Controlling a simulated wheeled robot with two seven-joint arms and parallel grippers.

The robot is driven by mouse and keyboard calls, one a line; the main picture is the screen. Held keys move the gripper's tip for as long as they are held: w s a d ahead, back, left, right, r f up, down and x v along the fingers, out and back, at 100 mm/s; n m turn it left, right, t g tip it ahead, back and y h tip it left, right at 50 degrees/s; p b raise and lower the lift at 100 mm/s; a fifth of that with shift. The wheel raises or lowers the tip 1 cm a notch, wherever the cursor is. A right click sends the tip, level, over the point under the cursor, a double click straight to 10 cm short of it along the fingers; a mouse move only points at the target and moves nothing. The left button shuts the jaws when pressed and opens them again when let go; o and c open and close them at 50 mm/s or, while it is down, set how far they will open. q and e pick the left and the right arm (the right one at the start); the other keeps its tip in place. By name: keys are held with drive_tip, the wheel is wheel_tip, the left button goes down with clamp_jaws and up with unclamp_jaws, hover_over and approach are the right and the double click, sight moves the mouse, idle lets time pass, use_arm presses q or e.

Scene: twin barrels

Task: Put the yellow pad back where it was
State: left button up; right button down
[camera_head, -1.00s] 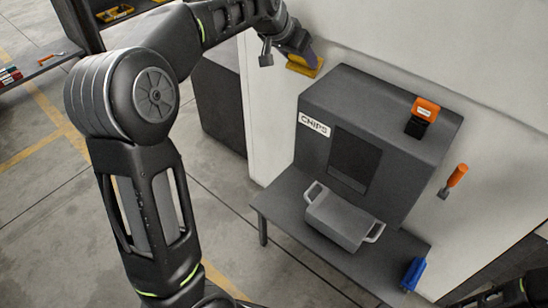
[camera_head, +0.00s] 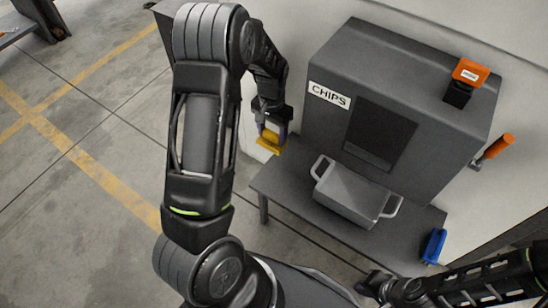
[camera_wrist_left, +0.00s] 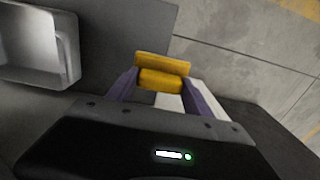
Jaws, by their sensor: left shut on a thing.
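The yellow pad (camera_head: 268,144) is held in my left gripper (camera_head: 272,127), which is shut on it. In the head view the pad is beside the left end of the grey table (camera_head: 268,188), left of the dark CHIPS machine (camera_head: 350,60). In the left wrist view the pad (camera_wrist_left: 162,72) sits between the two purple-sided fingers (camera_wrist_left: 161,88), with the table edge behind it. My right gripper (camera_head: 368,284) is at the lower right, in front of the table; its fingers are too small and dark to judge.
A grey bin with handles (camera_head: 350,193) stands on the table, also visible in the left wrist view (camera_wrist_left: 38,45). A blue object (camera_head: 434,246) is at the table's right end. An orange-topped block (camera_head: 466,78) sits on the machine. An orange handle (camera_head: 497,146) is at the wall.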

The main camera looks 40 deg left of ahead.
sight(272, 145)
use_arm(q)
wheel_tip(272, 145, down, 6)
drive_tip(key=shift+r+b, duration=0.1)
drive_tip(key=shift+b, duration=0.75)
drive_tip(key=shift+f, duration=0.2)
drive_tip(key=shift+f+b, duration=0.5)
drive_tip(key=shift+f, duration=1.35)
drive_tip(key=o, duration=1.2)
drive_tip(key=shift+f, duration=0.1)
